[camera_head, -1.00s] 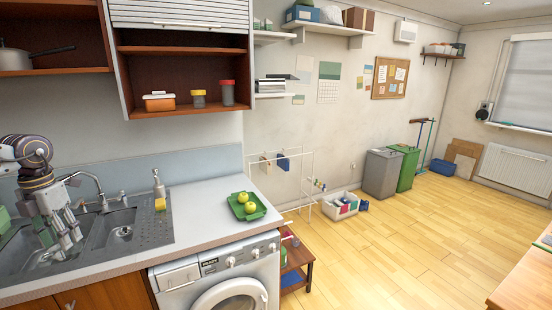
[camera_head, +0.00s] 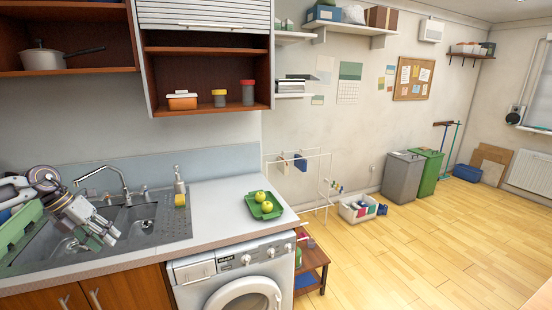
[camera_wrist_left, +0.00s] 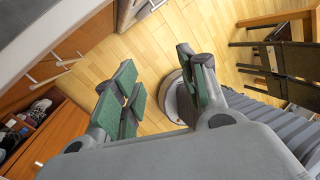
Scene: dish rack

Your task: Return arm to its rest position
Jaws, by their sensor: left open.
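My left gripper (camera_head: 97,232) is at the lower left of the head view, over the sink (camera_head: 120,218). Its arm comes in from the left edge, and its fingers point down to the right. A green dish rack (camera_head: 18,238) stands beside the sink at the left edge, partly cut off by the frame and partly behind my arm. My right gripper is out of view.
A tap (camera_head: 108,182) rises behind the sink. A soap bottle (camera_head: 179,180) and yellow sponge (camera_head: 180,200) stand to its right. Open shelves (camera_head: 205,108) hang above.

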